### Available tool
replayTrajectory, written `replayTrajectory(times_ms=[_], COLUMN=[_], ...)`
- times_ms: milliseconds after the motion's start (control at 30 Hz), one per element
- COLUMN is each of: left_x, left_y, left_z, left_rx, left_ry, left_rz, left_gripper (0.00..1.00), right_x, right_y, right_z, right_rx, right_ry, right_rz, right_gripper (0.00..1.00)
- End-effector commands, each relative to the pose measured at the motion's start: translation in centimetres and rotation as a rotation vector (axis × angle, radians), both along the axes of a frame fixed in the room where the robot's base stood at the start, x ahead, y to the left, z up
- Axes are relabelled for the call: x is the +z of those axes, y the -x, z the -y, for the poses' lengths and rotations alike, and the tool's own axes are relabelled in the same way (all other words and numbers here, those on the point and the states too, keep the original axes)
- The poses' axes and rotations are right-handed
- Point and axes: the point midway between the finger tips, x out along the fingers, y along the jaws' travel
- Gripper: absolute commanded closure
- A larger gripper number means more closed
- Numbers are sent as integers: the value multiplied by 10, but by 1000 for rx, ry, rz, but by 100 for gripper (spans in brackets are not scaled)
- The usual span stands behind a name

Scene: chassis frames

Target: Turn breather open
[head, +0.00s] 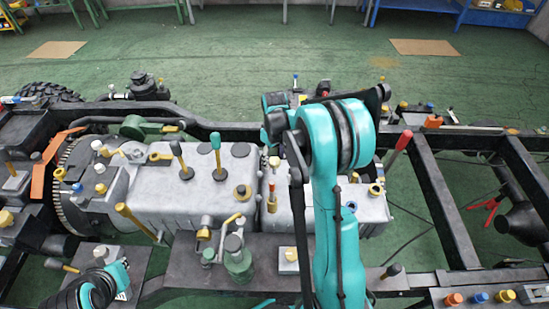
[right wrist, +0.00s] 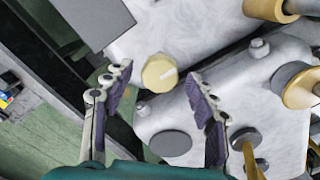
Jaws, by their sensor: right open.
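A round yellow cap with a pale line across its face, which looks like the breather (right wrist: 160,73), sits at the edge of a grey metal housing in the right wrist view. My right gripper (right wrist: 156,75) is open, one finger on each side of the cap with a gap to both. Nothing is held in it. In the head view my right arm covers the gripper's fingers, and I cannot pick out this cap there. My left gripper (head: 112,282) is low at the left in the head view, away from the cap; its fingers are not clear.
The grey gearbox housing (head: 205,200) carries several levers and yellow caps. A lever with a red grip (head: 398,150) stands right of my right arm. Dark chassis rails (head: 430,200) run around it. More yellow fittings (right wrist: 300,88) lie right of the gripper in the right wrist view.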

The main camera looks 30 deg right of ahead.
Motion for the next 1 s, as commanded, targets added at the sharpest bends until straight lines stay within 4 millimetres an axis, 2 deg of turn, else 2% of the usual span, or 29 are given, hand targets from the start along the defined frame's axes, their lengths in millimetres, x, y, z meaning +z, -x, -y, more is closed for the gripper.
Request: replayTrajectory(times_ms=[167, 600, 800, 1000], left_x=[0, 0, 0, 0], left_y=[0, 0, 0, 0], left_z=[0, 0, 0, 0], left_rx=[0, 0, 0, 0], left_ry=[0, 0, 0, 0], left_rz=[0, 0, 0, 0], left_gripper=[100, 100, 100, 100], right_x=[14, 102, 118, 120], right_y=[0, 0, 0, 0], right_z=[0, 0, 0, 0], right_rx=[0, 0, 0, 0], right_ry=[0, 0, 0, 0], right_rz=[0, 0, 0, 0], right_gripper=[43, 43, 43, 43])
